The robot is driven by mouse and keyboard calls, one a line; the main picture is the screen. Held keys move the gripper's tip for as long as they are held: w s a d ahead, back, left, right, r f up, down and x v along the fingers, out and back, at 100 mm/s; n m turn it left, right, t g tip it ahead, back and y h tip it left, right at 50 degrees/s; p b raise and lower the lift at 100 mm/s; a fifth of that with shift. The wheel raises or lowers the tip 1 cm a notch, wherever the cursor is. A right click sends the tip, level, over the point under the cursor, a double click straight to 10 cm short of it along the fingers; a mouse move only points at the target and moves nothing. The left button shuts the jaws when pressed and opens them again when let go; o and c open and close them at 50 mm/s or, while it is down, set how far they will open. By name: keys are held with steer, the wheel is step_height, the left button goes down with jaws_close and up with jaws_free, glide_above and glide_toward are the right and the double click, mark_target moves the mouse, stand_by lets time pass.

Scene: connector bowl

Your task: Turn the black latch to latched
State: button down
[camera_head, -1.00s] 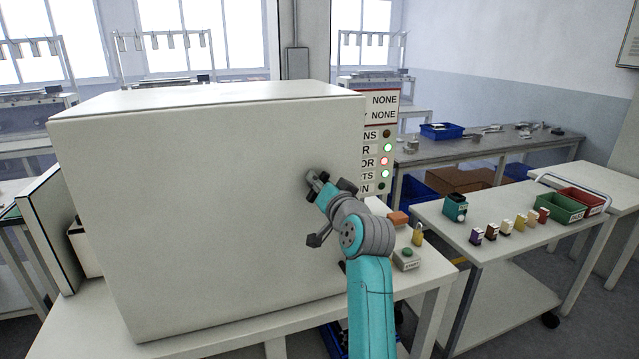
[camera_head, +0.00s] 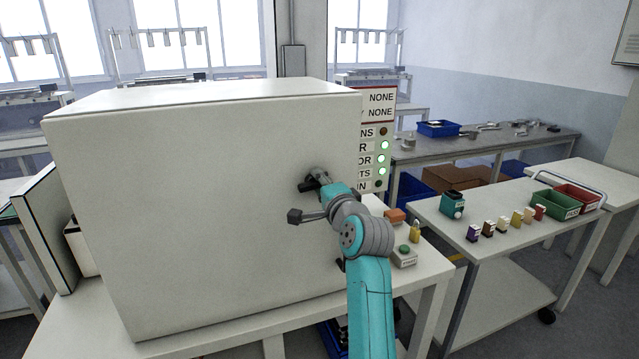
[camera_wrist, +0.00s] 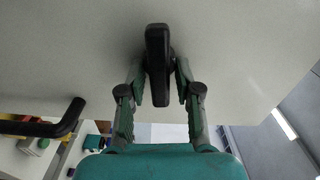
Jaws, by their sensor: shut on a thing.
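The black latch (camera_head: 308,186) is on the front of the big white box (camera_head: 190,210), near its right edge. My gripper (camera_head: 322,182) is at the latch and partly hides it in the head view. In the wrist view the latch (camera_wrist: 158,55) is a long black bar, standing upright in the picture. My gripper's fingers (camera_wrist: 162,85) are on either side of its lower part and shut on it.
A light panel (camera_head: 378,145) shows several green lights at the box's right. A button box (camera_head: 404,256), orange block (camera_head: 395,216) and yellow padlock (camera_head: 415,232) stand right of my arm. A black bar handle (camera_wrist: 50,126) shows at left in the wrist view.

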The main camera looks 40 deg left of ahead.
steer(key=shift+f+m, duration=0.15)
steer(key=shift+m, duration=0.35)
stand_by(0.3)
steer(key=c, duration=1.1)
jaws_free()
steer(key=v, duration=1.2)
